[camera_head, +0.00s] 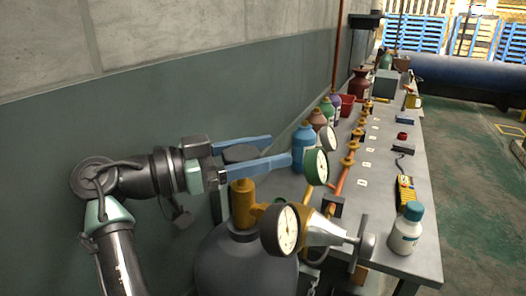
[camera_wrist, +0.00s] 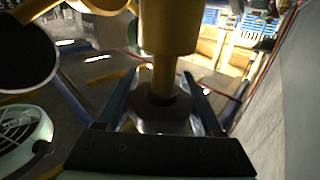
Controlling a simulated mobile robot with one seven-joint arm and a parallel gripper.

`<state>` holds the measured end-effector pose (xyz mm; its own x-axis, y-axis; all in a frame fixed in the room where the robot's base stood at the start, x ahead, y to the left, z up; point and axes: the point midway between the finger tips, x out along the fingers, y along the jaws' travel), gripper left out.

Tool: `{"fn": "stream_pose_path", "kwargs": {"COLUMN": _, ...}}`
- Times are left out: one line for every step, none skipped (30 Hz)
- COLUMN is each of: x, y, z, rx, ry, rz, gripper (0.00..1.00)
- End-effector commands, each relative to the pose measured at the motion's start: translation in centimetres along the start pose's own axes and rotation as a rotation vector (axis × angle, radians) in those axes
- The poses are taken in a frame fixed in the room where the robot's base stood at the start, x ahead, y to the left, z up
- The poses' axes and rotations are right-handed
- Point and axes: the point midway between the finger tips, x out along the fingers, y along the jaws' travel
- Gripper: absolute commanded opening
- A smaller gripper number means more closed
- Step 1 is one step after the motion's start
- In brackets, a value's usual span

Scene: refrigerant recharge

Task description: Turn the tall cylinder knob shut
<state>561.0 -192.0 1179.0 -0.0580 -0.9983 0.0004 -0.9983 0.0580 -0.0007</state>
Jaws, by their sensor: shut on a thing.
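The tall cylinder (camera_head: 245,262) is dark grey and stands at the front of the head view, cut off by the bottom edge. A brass valve (camera_head: 243,205) rises from its top, and also shows upside down in the wrist view (camera_wrist: 168,28). Its dark round knob (camera_head: 240,153) sits above the valve; in the wrist view the knob (camera_wrist: 163,114) lies on the brass stem. My gripper (camera_head: 278,149) reaches in from the left with its two blue fingers on either side of the knob. In the wrist view my gripper (camera_wrist: 160,84) is shut on the knob, which sits well back between the fingers.
A black-rimmed gauge (camera_head: 285,229) and a green-rimmed gauge (camera_head: 316,167) stand close right of the valve. A metal bench (camera_head: 400,178) holds a white bottle (camera_head: 406,230), a blue bottle (camera_head: 304,150) and other items. A wall (camera_head: 150,120) runs behind my arm.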

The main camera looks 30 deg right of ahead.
Motion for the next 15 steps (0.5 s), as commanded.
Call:
{"fn": "stream_pose_path", "kwargs": {"x": 0.03, "y": 0.02, "z": 0.09, "rx": -0.004, "ry": -0.001, "rz": 0.001, "gripper": 0.74}}
{"fn": "stream_pose_path", "kwargs": {"x": 0.03, "y": 0.02, "z": 0.09, "rx": -0.004, "ry": -0.001, "rz": 0.001, "gripper": 0.79}}
{"fn": "stream_pose_path", "kwargs": {"x": 0.03, "y": 0.01, "z": 0.08, "rx": -0.003, "ry": -0.001, "rz": 0.001, "gripper": 0.87}}
{"fn": "stream_pose_path", "kwargs": {"x": 0.03, "y": 0.01, "z": 0.08, "rx": -0.003, "ry": -0.001, "rz": 0.000, "gripper": 0.92}}
{"fn": "stream_pose_path", "kwargs": {"x": 0.02, "y": 0.01, "z": 0.07, "rx": -0.003, "ry": -0.001, "rz": 0.000, "gripper": 0.97}}
{"fn": "stream_pose_path", "kwargs": {"x": 0.02, "y": 0.01, "z": 0.07, "rx": -0.003, "ry": -0.001, "rz": 0.000, "gripper": 0.99}}
{"fn": "stream_pose_path", "kwargs": {"x": 0.02, "y": 0.00, "z": 0.06, "rx": -0.002, "ry": -0.001, "rz": 0.000, "gripper": 0.99}}
{"fn": "stream_pose_path", "kwargs": {"x": 0.02, "y": 0.00, "z": 0.06, "rx": -0.002, "ry": -0.001, "rz": 0.000, "gripper": 0.99}}
{"fn": "stream_pose_path", "kwargs": {"x": 0.02, "y": 0.00, "z": 0.05, "rx": -0.002, "ry": -0.001, "rz": 0.000, "gripper": 0.99}}
{"fn": "stream_pose_path", "kwargs": {"x": 0.02, "y": 0.00, "z": 0.05, "rx": -0.002, "ry": -0.001, "rz": -0.001, "gripper": 0.99}}
{"fn": "stream_pose_path", "kwargs": {"x": 0.02, "y": 0.00, "z": 0.04, "rx": -0.002, "ry": -0.001, "rz": -0.001, "gripper": 0.99}}
{"fn": "stream_pose_path", "kwargs": {"x": 0.02, "y": -0.01, "z": 0.03, "rx": -0.002, "ry": -0.001, "rz": -0.001, "gripper": 0.99}}
{"fn": "stream_pose_path", "kwargs": {"x": 0.02, "y": -0.01, "z": 0.01, "rx": -0.001, "ry": -0.001, "rz": -0.001, "gripper": 0.99}}
{"fn": "stream_pose_path", "kwargs": {"x": 0.02, "y": -0.01, "z": -0.06, "rx": -0.001, "ry": 0.000, "rz": -0.001, "gripper": 0.99}}
{"fn": "stream_pose_path", "kwargs": {"x": 0.02, "y": -0.01, "z": -0.25, "rx": 0.000, "ry": 0.000, "rz": -0.001, "gripper": 0.99}}
